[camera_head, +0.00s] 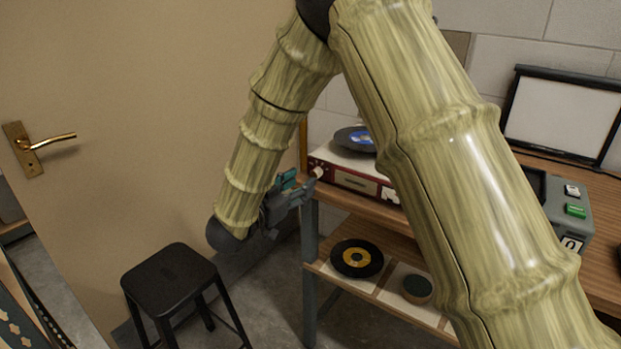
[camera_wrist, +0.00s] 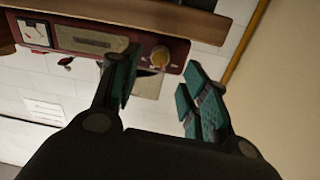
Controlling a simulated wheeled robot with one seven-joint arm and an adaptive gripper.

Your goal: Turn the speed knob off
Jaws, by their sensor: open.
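The speed knob looks to be the round cream-coloured knob (camera_wrist: 160,56) at one end of the red front panel (camera_wrist: 95,42) of a record player; no label on it can be read. In the head view the knob (camera_head: 318,172) sits at the left end of the player (camera_head: 355,182), beside my fingertips. My gripper (camera_head: 297,182) is open and empty in front of the table's left end. In the wrist view my gripper (camera_wrist: 160,88) has its teal-padded fingers spread, with the knob beyond the gap between them. Contact with the knob cannot be made out.
A wooden table (camera_head: 535,168) carries the player and a grey box with a green button (camera_head: 576,211). Its lower shelf holds a black record with a yellow label (camera_head: 357,258). A black stool (camera_head: 168,279) stands at left before a door (camera_head: 120,130). My arm hides much of the table.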

